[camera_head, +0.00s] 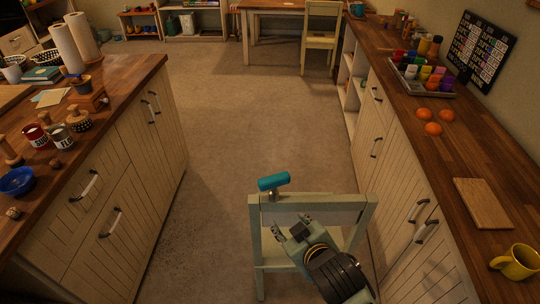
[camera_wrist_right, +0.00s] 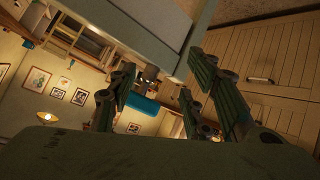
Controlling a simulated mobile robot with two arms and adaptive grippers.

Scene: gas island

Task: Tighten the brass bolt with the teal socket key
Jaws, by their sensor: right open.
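The teal socket key (camera_head: 273,182) has a thick teal handle lying crosswise on a short grey shaft. It stands at the left end of the top rail of a pale green chair (camera_head: 325,203). The teal handle also shows in the right wrist view (camera_wrist_right: 144,103), beyond and between the fingers. My right gripper (camera_head: 291,226) is open and empty, just below and right of the key in the head view, apart from it. Its spread fingers show in the right wrist view (camera_wrist_right: 158,88). I cannot make out the brass bolt. My left gripper is out of view.
A wooden counter with drawers (camera_head: 148,68) stands on the left, holding jars and a blue bowl (camera_head: 17,181). The right counter carries a wooden board (camera_head: 482,203), a yellow mug (camera_head: 517,262) and several oranges. Bare floor (camera_head: 255,110) lies between.

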